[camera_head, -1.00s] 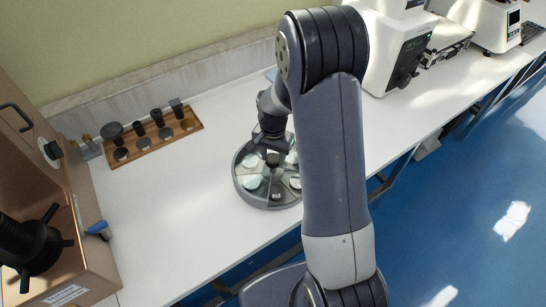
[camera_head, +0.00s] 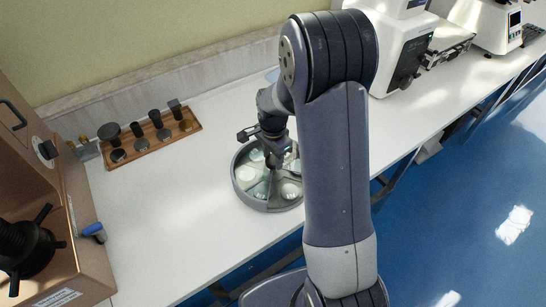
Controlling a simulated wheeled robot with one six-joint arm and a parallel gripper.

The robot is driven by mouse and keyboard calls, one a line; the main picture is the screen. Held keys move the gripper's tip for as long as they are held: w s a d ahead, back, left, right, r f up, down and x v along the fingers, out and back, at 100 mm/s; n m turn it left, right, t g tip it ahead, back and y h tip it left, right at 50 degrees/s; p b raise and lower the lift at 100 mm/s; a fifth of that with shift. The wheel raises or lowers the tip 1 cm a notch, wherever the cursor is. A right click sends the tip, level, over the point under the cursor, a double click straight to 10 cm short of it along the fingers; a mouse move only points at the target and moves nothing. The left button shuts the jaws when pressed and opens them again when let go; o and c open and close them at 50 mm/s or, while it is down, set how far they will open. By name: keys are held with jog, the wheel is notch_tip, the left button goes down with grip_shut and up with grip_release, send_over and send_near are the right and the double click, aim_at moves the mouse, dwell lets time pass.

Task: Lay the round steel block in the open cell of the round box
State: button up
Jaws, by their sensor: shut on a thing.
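The round box (camera_head: 239,192) is grey and stands on the white bench, partly hidden by my arm. Wedge-shaped cells with pale round pieces show through its top, including a pale disc (camera_head: 246,173) at the left and another disc (camera_head: 290,190) at the lower right. My gripper (camera_head: 272,155) points down over the middle of the box and appears shut on a dark knob (camera_head: 273,162) there. The contact is small and partly hidden. I cannot tell which piece is the round steel block, nor which cell is open.
A wooden rack (camera_head: 154,145) with dark posts and small discs stands at the back left. A brown machine (camera_head: 75,250) fills the left edge, with a blue-tipped object (camera_head: 93,230) beside it. A white tester (camera_head: 402,50) stands at the back right. The bench left of the box is clear.

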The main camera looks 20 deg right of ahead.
aim_at(273, 159)
jog(key=shift+m, duration=0.5)
dwell(0.4)
jog(key=o, duration=1.4)
notch_tip(273, 159, up, 11)
jog(key=shift+f+b, duration=0.1)
jog(key=shift+b, duration=0.4)
notch_tip(273, 159, down, 11)
jog(key=shift+r+p, duration=0.1)
jog(key=shift+p, duration=0.25)
